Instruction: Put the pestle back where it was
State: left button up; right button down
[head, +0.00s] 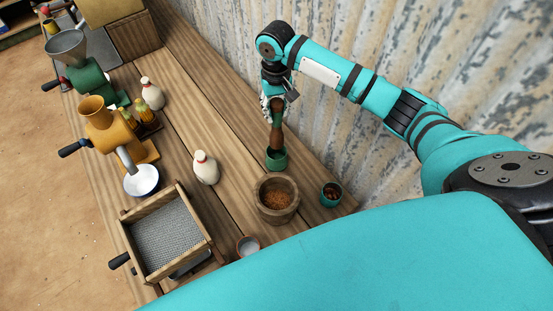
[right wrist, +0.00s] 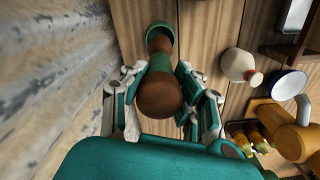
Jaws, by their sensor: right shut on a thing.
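The pestle (head: 276,138), brown with a green band, stands roughly upright in my right gripper (head: 273,110). Its lower end is at the mouth of a small green cup (head: 277,163) behind the mortar; I cannot tell whether it rests on the bottom. In the right wrist view the gripper (right wrist: 156,75) is shut around the pestle (right wrist: 160,97), with the rounded top end nearest the camera and the green cup's rim (right wrist: 160,27) around the far end. The wooden mortar (head: 277,208) holds brown grounds. My left gripper is not in view.
A teal cup of dark pieces (head: 331,193) stands right of the mortar, a small bowl (head: 248,246) in front. A white bottle (head: 205,168), an orange grinder (head: 108,127), a white bowl (head: 142,180) and a framed sieve (head: 168,236) stand left. A corrugated wall (head: 340,130) runs behind.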

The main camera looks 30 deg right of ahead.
aim_at(277, 133)
notch_tip(277, 133, down, 6)
jog(key=shift+f, duration=0.2)
jog(key=shift+f+b, duration=0.35)
jog(key=shift+f, duration=0.3)
notch_tip(277, 133, down, 3)
jog(key=b, duration=0.3)
jog(key=shift+r, duration=0.15)
jog(key=c, duration=1)
grip_release()
